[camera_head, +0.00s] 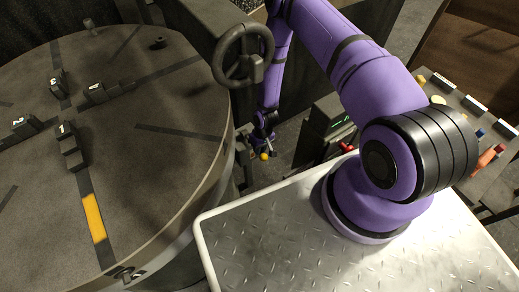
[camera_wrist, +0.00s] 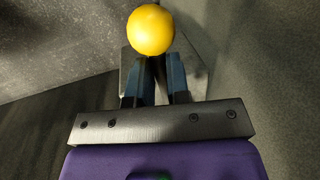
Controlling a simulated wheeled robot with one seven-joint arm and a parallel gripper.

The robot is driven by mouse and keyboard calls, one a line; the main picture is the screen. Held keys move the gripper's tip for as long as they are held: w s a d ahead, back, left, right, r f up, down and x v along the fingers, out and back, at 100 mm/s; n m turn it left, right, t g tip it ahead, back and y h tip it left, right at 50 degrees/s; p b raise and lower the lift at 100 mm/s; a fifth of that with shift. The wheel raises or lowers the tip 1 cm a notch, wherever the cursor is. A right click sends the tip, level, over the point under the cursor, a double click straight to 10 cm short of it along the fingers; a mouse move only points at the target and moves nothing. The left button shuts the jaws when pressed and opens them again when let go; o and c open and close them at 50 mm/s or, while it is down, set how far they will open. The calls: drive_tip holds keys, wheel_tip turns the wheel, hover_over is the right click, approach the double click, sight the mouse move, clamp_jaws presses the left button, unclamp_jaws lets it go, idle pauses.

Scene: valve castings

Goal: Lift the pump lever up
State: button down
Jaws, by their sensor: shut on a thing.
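The pump lever shows as a round yellow knob (camera_head: 264,156), low in the gap beside the big round table in the head view. In the wrist view the yellow knob (camera_wrist: 151,30) is large and sits just beyond my fingertips. My gripper (camera_wrist: 160,72) has its two dark blue fingers close together, shut on the lever just below the knob. In the head view my gripper (camera_head: 261,143) is small, right at the knob. The lever's shaft is mostly hidden by the fingers, and its pivot is not clear.
A round table (camera_head: 150,170) with numbered dark blocks fills the left. A dark handwheel (camera_head: 243,55) stands close to my arm. A box with a green display (camera_head: 333,122) is right of the lever. A panel with coloured handles (camera_head: 480,130) lies far right.

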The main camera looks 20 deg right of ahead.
drive_tip(key=r+g, duration=0.2)
drive_tip(key=shift+w+r+g+h, duration=0.3)
drive_tip(key=shift+w+a+r+m+g+h, duration=0.15)
drive_tip(key=shift+w+r+g, duration=0.35)
drive_tip(key=shift+r+g, duration=0.4)
drive_tip(key=shift+w+a+r+m+g+h, duration=0.15)
drive_tip(key=shift+w+r+g, duration=0.45)
drive_tip(key=shift+g, duration=0.5)
drive_tip(key=shift+s+d+r, duration=0.1)
drive_tip(key=shift+r, duration=0.05)
drive_tip(key=c, duration=1.1)
unclamp_jaws()
drive_tip(key=shift+w+r, duration=0.1)
drive_tip(key=shift+w, duration=0.1)
drive_tip(key=v, duration=1)
drive_tip(key=shift+r, duration=0.3)
drive_tip(key=shift+w+d+r, duration=0.1)
drive_tip(key=shift+w, duration=0.05)
